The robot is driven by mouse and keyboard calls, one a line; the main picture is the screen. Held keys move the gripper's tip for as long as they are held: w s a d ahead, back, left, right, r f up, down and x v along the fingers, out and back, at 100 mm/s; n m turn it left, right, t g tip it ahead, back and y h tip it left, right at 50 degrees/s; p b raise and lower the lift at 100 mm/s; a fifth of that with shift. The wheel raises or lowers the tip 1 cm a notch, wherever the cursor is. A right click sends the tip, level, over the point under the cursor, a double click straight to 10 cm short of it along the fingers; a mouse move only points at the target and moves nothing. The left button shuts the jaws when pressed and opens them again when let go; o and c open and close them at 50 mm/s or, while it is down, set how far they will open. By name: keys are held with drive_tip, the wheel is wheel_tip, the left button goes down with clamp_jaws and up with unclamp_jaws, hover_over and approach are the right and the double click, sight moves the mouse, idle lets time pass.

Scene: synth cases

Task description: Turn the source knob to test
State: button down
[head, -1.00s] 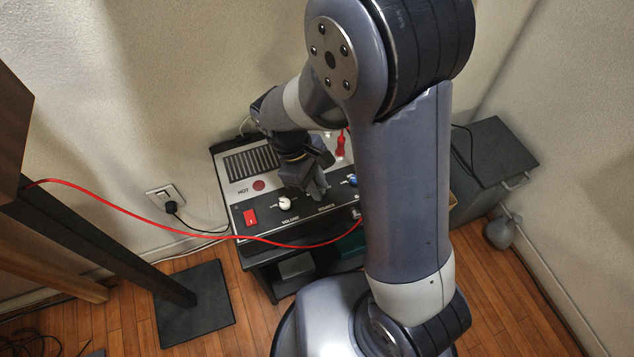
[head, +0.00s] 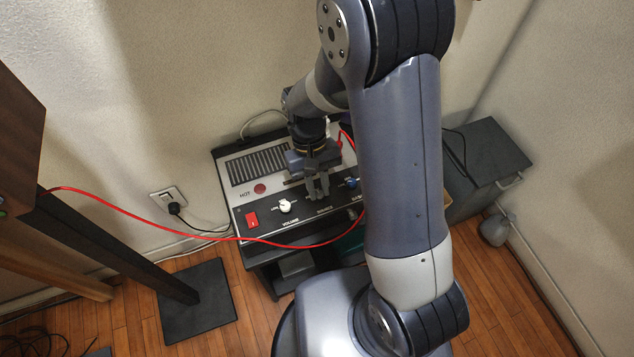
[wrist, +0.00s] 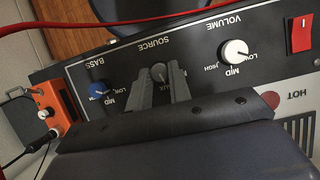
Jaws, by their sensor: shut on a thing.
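The source knob (wrist: 159,72) is a small grey knob under the upside-down SOURCE label in the wrist view. It sits on the black front panel of the amplifier (head: 262,219). My gripper (head: 318,193) reaches down to the panel between the white volume knob (head: 285,207) and the blue bass knob (head: 352,182). In the wrist view its two grey fingers (wrist: 160,78) are on either side of the source knob and closed on it. In the head view the fingers hide the source knob. Its pointer direction and the test mark cannot be made out.
A red switch (head: 251,218) is at the panel's left end. A red cable (head: 150,219) hangs across in front of the amplifier. An orange box (wrist: 52,106) with plugged cables stands beside the panel's bass end. A dark cabinet (head: 490,160) stands at the right.

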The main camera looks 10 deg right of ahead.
drive_tip(key=m, duration=0.2)
drive_tip(key=m+y, duration=0.1)
drive_tip(key=shift+d+r+m+y+p, duration=0.1)
drive_tip(key=shift+d+m+y+p, duration=0.1)
drive_tip(key=shift+m+y+p, duration=0.15)
drive_tip(key=m+y, duration=0.1)
drive_tip(key=m, duration=0.2)
drive_tip(key=shift+d+m+p, duration=0.1)
drive_tip(key=shift+m+p, duration=0.25)
drive_tip(key=m+t+y, duration=0.1)
drive_tip(key=m, duration=0.2)
drive_tip(key=shift+d+m, duration=0.15)
drive_tip(key=shift+m, duration=0.15)
drive_tip(key=shift+s+d+m+t+y+p, duration=0.15)
drive_tip(key=shift+m+t+y, duration=0.15)
drive_tip(key=shift+m, duration=0.6)
drive_tip(key=shift+s+a+m+t+y+p, duration=0.1)
drive_tip(key=shift+m+t+y+p, duration=0.2)
drive_tip(key=shift+m, duration=0.6)
drive_tip(key=c, duration=1.3)
unclamp_jaws()
